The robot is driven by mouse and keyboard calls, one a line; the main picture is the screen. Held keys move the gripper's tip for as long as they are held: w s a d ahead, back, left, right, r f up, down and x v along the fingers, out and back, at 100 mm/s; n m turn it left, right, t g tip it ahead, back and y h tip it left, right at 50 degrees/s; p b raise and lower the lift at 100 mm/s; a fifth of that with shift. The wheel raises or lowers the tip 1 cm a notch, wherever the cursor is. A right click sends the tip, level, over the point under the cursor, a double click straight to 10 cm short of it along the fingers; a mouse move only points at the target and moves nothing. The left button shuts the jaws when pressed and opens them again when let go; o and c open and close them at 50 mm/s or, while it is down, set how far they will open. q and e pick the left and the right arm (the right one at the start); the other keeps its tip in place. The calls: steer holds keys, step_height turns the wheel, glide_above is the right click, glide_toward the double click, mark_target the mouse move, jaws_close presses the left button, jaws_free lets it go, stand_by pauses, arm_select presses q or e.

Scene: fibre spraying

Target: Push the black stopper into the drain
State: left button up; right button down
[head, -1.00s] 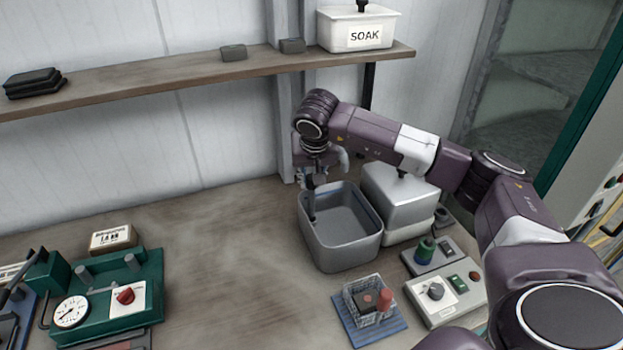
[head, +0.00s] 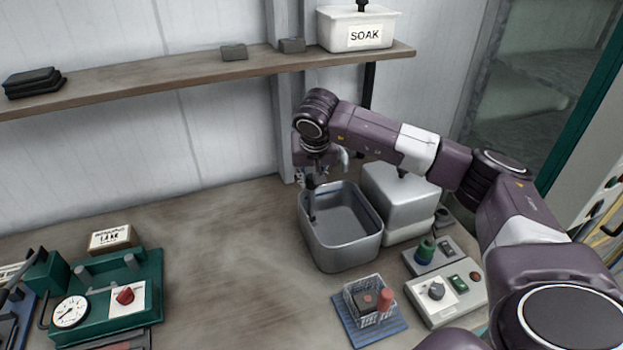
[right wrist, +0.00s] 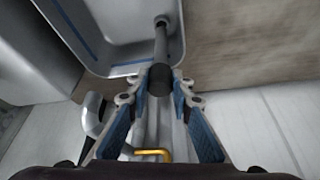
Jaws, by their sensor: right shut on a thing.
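My right gripper (head: 311,181) is over the left rear part of the grey metal basin (head: 342,245). In the right wrist view its fingertips (right wrist: 159,88) are shut on the dark upper end of the black stopper (right wrist: 160,78). The stopper has a long grey stem that runs down into the basin, and it also shows as a dark rod in the head view (head: 312,208). The stem's lower end is near the basin floor in the right wrist view. The drain itself cannot be made out. My left gripper is not in view.
A grey box-shaped unit (head: 400,202) stands right of the basin. A control box (head: 446,297) and a wire basket (head: 368,299) are in front. A green gauge device (head: 105,295) is at left. A shelf (head: 180,79) runs above. The table's middle is clear.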

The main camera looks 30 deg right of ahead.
mark_target(311, 188)
steer(key=shift+f+b, duration=1.3)
steer(key=shift+f, duration=0.2)
steer(key=c, duration=1.6)
jaws_free()
steer(key=shift+r, duration=0.1)
steer(key=v, duration=1.2)
